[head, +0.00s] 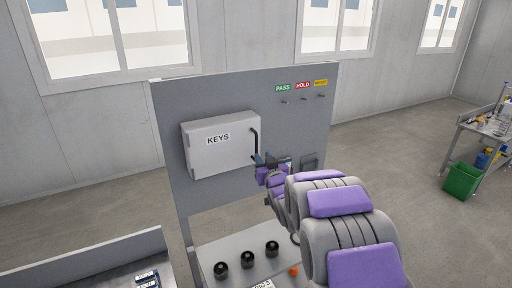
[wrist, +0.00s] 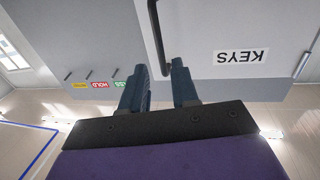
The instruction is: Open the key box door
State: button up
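The key box (head: 222,145) is a light grey box labelled KEYS, mounted on a grey upright panel. Its door (head: 218,160) looks shut. A black vertical bar handle (head: 254,143) is on the door's right side. In the wrist view, the picture is upside down, and the handle (wrist: 155,30) comes down between my fingers beside the KEYS label (wrist: 240,57). My gripper (head: 270,160) is at the handle's lower end. In the wrist view my gripper (wrist: 161,72) is open, with a finger on either side of the handle's end. I cannot tell whether either finger touches it.
PASS, HOLD and a yellow label (head: 321,83) sit above small pegs on the panel (head: 335,110), right of the box. A bench with black knobs (head: 246,255) and an orange button (head: 294,271) is below. A green bin (head: 462,181) stands far right.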

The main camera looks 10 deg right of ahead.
aim_at(256, 147)
jog(key=shift+w+a, duration=0.2)
jog(key=shift+w, duration=1.35)
jog(key=shift+w+a, duration=0.2)
jog(key=shift+w, duration=1.35)
jog(key=shift+w+a, duration=0.2)
jog(key=shift+w, duration=1.35)
grip_shut()
jog(key=shift+f, duration=0.1)
